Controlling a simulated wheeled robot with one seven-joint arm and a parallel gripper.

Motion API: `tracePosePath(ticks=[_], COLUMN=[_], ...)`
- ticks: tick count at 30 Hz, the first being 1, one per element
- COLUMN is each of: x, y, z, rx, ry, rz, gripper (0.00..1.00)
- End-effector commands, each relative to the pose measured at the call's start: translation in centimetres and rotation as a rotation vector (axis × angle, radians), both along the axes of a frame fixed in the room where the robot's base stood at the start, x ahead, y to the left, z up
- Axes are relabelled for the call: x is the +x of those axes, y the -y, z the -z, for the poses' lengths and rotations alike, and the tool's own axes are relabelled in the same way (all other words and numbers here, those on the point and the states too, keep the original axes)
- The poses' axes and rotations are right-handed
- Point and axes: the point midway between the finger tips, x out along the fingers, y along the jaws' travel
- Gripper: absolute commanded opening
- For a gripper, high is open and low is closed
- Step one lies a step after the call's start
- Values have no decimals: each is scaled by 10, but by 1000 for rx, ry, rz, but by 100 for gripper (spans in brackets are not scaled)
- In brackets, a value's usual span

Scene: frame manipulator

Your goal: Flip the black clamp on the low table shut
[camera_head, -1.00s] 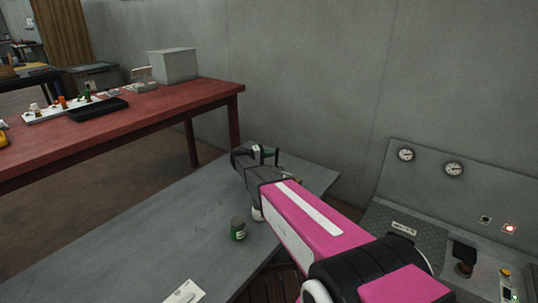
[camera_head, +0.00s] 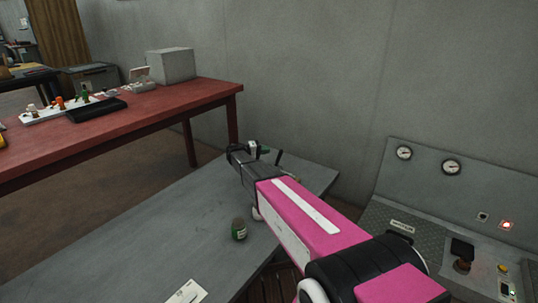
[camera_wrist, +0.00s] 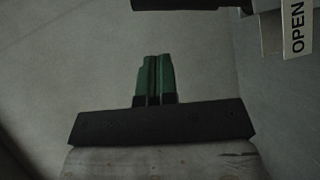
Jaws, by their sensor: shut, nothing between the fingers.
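My gripper (camera_head: 265,150) is over the far end of the low grey table (camera_head: 190,225); its green fingers are together and empty. In the wrist view, the closed fingers (camera_wrist: 155,80) point away from the black gripper body. A black bar (camera_wrist: 185,4) crosses the top edge beyond them, apart from the fingertips in the picture. Beside it at the upper right is a pale block with an OPEN label (camera_wrist: 297,30). These look like parts of the clamp, mostly out of frame. In the head view, a thin dark piece (camera_head: 280,157) shows just right of the fingers; the clamp is otherwise hard to make out.
A red table (camera_head: 130,118) with several items stands at the left. A console with gauges (camera_head: 451,167) is at the right. A wall stands behind.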

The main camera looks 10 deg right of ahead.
Motion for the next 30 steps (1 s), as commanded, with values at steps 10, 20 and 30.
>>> tracePosePath(ticks=[10, 20, 30], x=[-17, -29, -141], y=[-69, -88, -6], z=[-11, -14, 33], rx=[0, 16, 409], ry=[-2, -13, -201], rz=[-2, 3, 62], gripper=[0, 0, 0])
